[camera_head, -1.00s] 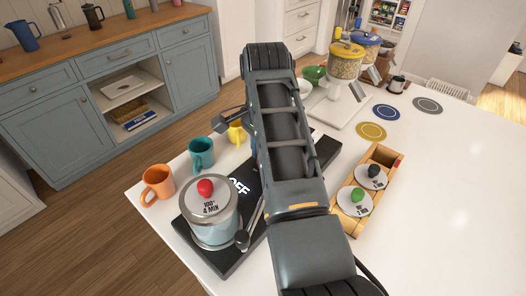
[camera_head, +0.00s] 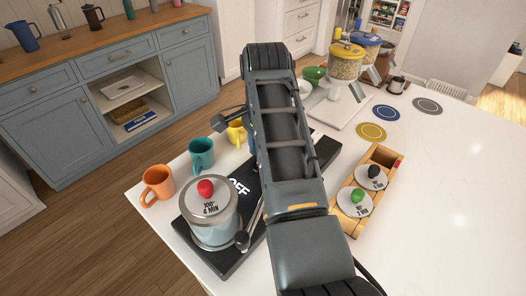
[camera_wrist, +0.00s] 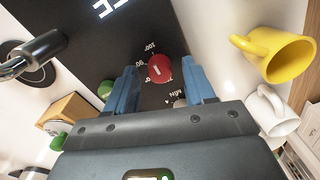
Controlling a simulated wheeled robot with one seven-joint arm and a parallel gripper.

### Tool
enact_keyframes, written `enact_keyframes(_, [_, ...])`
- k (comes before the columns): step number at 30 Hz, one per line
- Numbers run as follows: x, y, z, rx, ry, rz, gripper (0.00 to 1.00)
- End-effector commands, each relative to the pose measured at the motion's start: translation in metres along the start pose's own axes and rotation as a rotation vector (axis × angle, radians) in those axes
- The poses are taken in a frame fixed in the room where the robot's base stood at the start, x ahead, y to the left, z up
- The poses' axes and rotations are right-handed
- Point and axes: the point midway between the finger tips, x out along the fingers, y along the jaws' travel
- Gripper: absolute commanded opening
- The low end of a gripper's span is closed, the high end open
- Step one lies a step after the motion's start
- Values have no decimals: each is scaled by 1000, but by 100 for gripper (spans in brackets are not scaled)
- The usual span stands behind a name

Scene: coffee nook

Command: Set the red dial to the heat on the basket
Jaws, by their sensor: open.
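The red dial (camera_wrist: 159,68) sits on the black base (camera_wrist: 107,50), with a white mark on its face and printed numbers around it, including 100. In the wrist view, my gripper (camera_wrist: 161,78) is open, its blue fingers on either side of the dial; I cannot tell whether they touch it. A grey knob (camera_wrist: 180,103) by the word MIN is partly hidden. In the head view, the pot on the base has a basket lid (camera_head: 209,200) with a red knob, reading 100° 4 MIN. The base display (camera_head: 239,187) reads OFF. My arm hides the dial there.
Orange (camera_head: 158,185), teal (camera_head: 201,154) and yellow (camera_wrist: 274,54) mugs stand beside the base. A wooden box (camera_head: 384,155) holds lids with green and black knobs. A black-handled part (camera_wrist: 32,54) projects near the base.

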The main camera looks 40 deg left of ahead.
Motion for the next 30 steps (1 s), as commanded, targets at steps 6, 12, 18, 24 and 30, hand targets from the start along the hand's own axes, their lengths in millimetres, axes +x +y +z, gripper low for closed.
enact_keyframes(6, [-3,0,0,-1,0,-1,54])
enact_keyframes(12, [-32,-1,0,0,2,-5,54])
enact_keyframes(18, [-63,-2,-3,0,5,-9,54])
enact_keyframes(24, [-74,-2,-2,0,5,-11,54])
enact_keyframes(30, [-78,-1,-1,-1,2,-4,54])
